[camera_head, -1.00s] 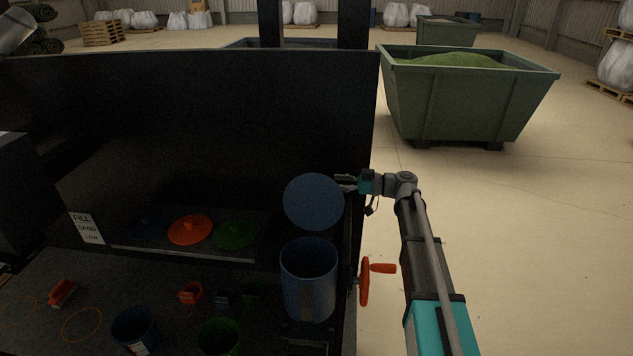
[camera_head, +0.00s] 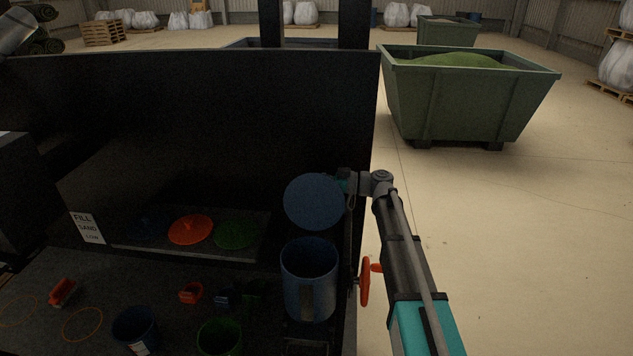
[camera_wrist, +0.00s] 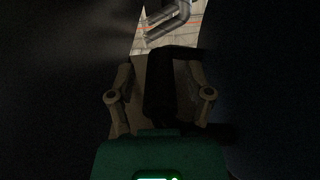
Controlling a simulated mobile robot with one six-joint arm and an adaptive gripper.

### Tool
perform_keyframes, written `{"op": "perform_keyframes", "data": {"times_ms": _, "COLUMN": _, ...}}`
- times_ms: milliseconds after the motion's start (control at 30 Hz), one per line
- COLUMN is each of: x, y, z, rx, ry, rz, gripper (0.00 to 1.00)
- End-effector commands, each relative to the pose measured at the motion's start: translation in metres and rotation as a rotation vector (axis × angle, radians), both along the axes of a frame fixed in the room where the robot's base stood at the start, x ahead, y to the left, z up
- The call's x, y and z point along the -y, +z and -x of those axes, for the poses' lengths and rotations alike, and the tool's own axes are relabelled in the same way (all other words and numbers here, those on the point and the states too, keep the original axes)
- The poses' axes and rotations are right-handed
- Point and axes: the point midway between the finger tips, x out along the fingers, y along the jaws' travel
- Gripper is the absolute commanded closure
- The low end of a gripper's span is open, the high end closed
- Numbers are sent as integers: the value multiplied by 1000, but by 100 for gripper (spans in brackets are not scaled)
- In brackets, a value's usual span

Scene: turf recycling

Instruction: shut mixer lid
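The mixer drum (camera_head: 309,285) is a blue open-topped cylinder at the right end of the dark bench. Its round blue lid (camera_head: 314,202) stands raised above and behind the drum's mouth, so the drum is open. My gripper is at the lid's right edge in the head view, its fingers hidden behind the lid. In the wrist view my gripper (camera_wrist: 160,85) shows two finger linkages spread apart with a dark shape between them. The fingertips are too dark to tell whether they touch anything.
A red crank wheel (camera_head: 365,282) sits at the drum's right, close to my arm. A dark panel (camera_head: 200,120) rises behind the bench. Orange (camera_head: 191,230) and green discs (camera_head: 236,234) lie on a ledge. A green skip (camera_head: 460,100) stands on open floor behind.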

Motion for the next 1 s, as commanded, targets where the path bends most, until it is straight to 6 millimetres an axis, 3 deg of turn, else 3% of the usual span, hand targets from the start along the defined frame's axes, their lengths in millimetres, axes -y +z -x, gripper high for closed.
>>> {"op": "perform_keyframes", "data": {"times_ms": 33, "x": 0, "y": 0, "z": 0, "rx": 0, "ry": 0, "rz": 0, "gripper": 49}}
{"op": "perform_keyframes", "data": {"times_ms": 300, "x": 1, "y": 0, "z": 0, "rx": 0, "ry": 0, "rz": 0, "gripper": 99}}
{"op": "perform_keyframes", "data": {"times_ms": 667, "x": -1, "y": 1, "z": 1, "rx": 4, "ry": 1, "rz": 0, "gripper": 100}}
{"op": "perform_keyframes", "data": {"times_ms": 1000, "x": -18, "y": 5, "z": 14, "rx": 56, "ry": 25, "rz": -1, "gripper": 100}}
